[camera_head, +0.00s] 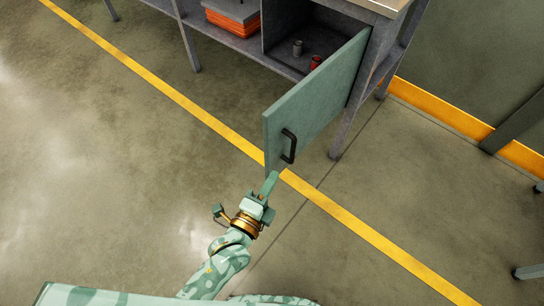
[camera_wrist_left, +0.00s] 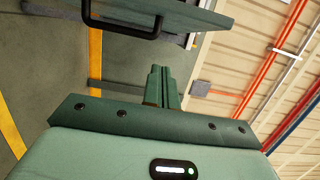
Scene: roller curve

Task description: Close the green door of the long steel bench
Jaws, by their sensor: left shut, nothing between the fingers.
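The green door (camera_head: 318,98) of the long steel bench (camera_head: 376,55) stands wide open, swung out from the right end of the bench. A black handle (camera_head: 289,146) sits near its free edge, on the face turned to the right. My left gripper (camera_head: 271,182) is shut and empty, just below and in front of the door's free lower corner. In the left wrist view the shut fingers (camera_wrist_left: 160,78) point toward the door (camera_wrist_left: 190,14), with the black handle (camera_wrist_left: 125,28) up and to the left. I cannot tell whether they touch the door. My right gripper is not in view.
Inside the open compartment stand a grey cup (camera_head: 297,48) and a red one (camera_head: 316,62). An orange stack (camera_head: 232,23) lies on the shelf to the left. A yellow line (camera_head: 180,97) crosses the floor under the door.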

